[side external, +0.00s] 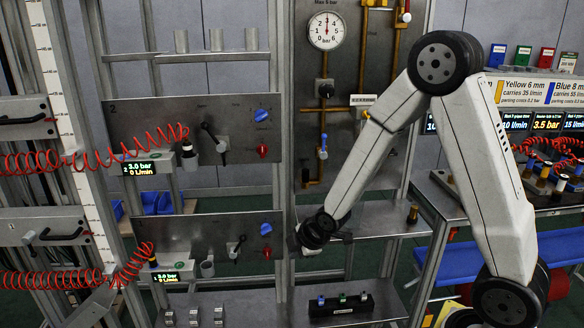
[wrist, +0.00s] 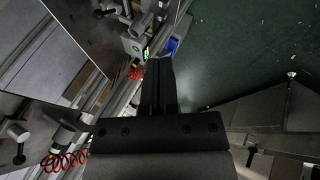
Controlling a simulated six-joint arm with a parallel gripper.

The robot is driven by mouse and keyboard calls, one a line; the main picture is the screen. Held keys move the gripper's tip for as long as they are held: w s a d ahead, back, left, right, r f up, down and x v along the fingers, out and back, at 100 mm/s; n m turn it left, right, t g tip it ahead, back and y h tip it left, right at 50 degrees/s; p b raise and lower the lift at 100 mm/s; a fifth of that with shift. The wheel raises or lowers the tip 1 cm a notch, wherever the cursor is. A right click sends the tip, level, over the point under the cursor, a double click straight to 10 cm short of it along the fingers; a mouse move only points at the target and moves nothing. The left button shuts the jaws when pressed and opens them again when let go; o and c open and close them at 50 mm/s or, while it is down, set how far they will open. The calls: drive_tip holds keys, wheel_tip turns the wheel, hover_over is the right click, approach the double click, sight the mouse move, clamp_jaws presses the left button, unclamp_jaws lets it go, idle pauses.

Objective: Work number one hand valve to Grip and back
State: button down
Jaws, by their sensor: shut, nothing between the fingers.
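My gripper (wrist: 158,88) shows in the wrist view with its dark fingers together and nothing between them. In the side external view my wrist is at the right edge of the lower grey panel (side external: 190,228), and the fingertips are not clear there. A hand valve with a dark lever (side external: 236,247) sits on that panel, to the left of my wrist and apart from it. Any number on this panel is too small to read. The upper panel (side external: 160,120), marked 2, carries another hand valve with a black lever (side external: 213,137). The word Grip cannot be read on either panel.
Blue knobs (side external: 266,229) and red knobs sit at the panels' right sides. Red coiled hoses (side external: 75,277) run in from the left. A black block with small fittings (side external: 341,305) stands on the bottom shelf. A gauge (side external: 326,31) and brass pipes are above my wrist.

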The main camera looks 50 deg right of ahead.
drive_tip(key=w+d+f+n+t, duration=0.2)
drive_tip(key=w+f+n, duration=0.3)
drive_tip(key=n, duration=0.4)
drive_tip(key=w+d+f+n+t+y, duration=0.1)
drive_tip(key=w+f+n+t, duration=0.3)
drive_tip(key=n, duration=0.6)
drive_tip(key=shift+w+d+f+y, duration=0.35)
drive_tip(key=shift+d+f, duration=0.35)
drive_tip(key=shift+f, duration=0.2)
drive_tip(key=shift+w, duration=0.15)
approach(238, 246)
drive_tip(key=shift+w+a+f, duration=0.6)
drive_tip(key=shift+a+f, duration=0.05)
drive_tip(key=shift+f, duration=1.45)
drive_tip(key=w, duration=0.2)
drive_tip(key=w+d+r, duration=0.1)
drive_tip(key=w, duration=0.1)
drive_tip(key=shift+w, duration=0.15)
